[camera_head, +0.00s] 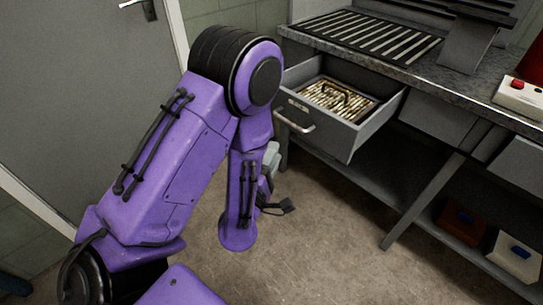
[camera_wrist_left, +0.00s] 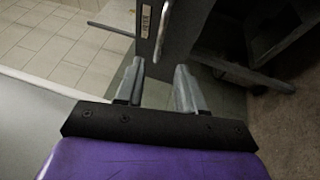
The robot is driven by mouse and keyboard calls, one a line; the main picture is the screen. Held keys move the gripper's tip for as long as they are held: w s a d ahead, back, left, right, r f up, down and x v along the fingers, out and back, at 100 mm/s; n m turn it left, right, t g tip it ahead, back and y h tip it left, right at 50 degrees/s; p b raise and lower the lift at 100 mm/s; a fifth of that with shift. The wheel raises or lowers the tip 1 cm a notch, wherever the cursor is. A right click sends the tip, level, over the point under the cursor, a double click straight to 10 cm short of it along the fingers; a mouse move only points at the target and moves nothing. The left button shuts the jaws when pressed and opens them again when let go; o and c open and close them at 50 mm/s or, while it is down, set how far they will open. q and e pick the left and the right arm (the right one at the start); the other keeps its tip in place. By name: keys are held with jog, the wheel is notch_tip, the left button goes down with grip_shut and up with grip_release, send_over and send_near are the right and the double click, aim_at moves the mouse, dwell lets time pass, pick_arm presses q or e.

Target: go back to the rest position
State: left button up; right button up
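My left arm, purple with black joints, comes in from the left in the head view and bends downward. My left gripper (camera_head: 277,206) hangs low beside the workbench, below and left of the open drawer, and is mostly hidden behind my own forearm. In the left wrist view my left gripper (camera_wrist_left: 157,88) shows two grey fingers standing well apart with nothing between them. My right gripper is in neither view.
A workbench (camera_head: 463,95) stands at the right. Its drawer (camera_head: 325,136) is pulled out and holds a tray of brass-coloured parts (camera_head: 337,97). A red-button box (camera_head: 519,95) sits on the bench. A grey door (camera_head: 75,85) is at the left. The floor (camera_head: 330,240) between is clear.

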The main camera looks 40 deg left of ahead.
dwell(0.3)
pick_arm(q)
jog(key=s+f+m+g+h+p, duration=0.2)
jog(key=s+f+m+g+p, duration=0.3)
jog(key=f+m+g, duration=0.7)
jog(key=s+a+f+m+g+p, duration=0.1)
jog(key=s+f+g, duration=0.1)
jog(key=s+f, duration=0.3)
jog(key=s+a+f+m+g+y+p, duration=0.1)
jog(key=s+f, duration=0.3)
jog(key=s, duration=0.8)
jog(key=shift+s+a+f+m+g+p, duration=0.15)
jog(key=shift+s+f+m+g+p, duration=0.2)
jog(key=shift+g, duration=0.25)
